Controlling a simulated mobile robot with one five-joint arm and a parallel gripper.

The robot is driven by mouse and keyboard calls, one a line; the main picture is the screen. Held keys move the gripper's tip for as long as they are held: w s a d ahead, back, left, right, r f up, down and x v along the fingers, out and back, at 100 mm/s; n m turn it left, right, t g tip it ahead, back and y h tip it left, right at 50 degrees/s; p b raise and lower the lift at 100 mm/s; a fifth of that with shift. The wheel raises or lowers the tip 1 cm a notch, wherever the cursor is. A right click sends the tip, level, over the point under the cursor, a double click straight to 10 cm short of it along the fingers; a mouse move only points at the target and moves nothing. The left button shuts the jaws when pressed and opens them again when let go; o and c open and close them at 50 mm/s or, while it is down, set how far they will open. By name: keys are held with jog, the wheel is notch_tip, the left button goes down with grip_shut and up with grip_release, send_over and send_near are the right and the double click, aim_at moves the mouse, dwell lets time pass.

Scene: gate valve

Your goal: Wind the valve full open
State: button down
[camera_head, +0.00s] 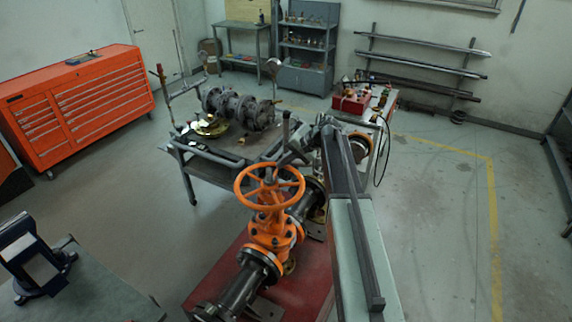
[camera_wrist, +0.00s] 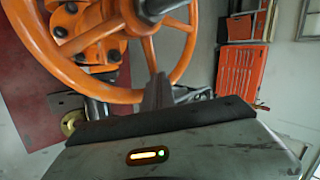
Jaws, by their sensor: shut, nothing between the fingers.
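The gate valve (camera_head: 272,236) has an orange body and a round orange handwheel (camera_head: 238,187) with spokes, lying roughly flat on top. The handwheel fills the upper left of the wrist view (camera_wrist: 62,66), with its dark hub nut (camera_wrist: 155,8) near the top edge. My gripper (camera_wrist: 158,82) has its fingers shut and empty. In the wrist view the fingertips overlap the wheel's lower right rim; I cannot tell whether they touch it. In the head view my arm reaches past the right of the wheel, and the fingertips are not clear.
Dark pipe (camera_head: 240,288) runs through the valve over a red base plate (camera_head: 312,290). A grey workbench (camera_head: 195,160) with flanged parts stands behind. An orange tool cabinet (camera_head: 85,105) stands at left. Open floor (camera_head: 440,200) lies to the right.

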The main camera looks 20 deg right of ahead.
jog(key=shift+w+a, duration=0.25)
jog(key=shift+a, duration=0.3)
dwell(0.4)
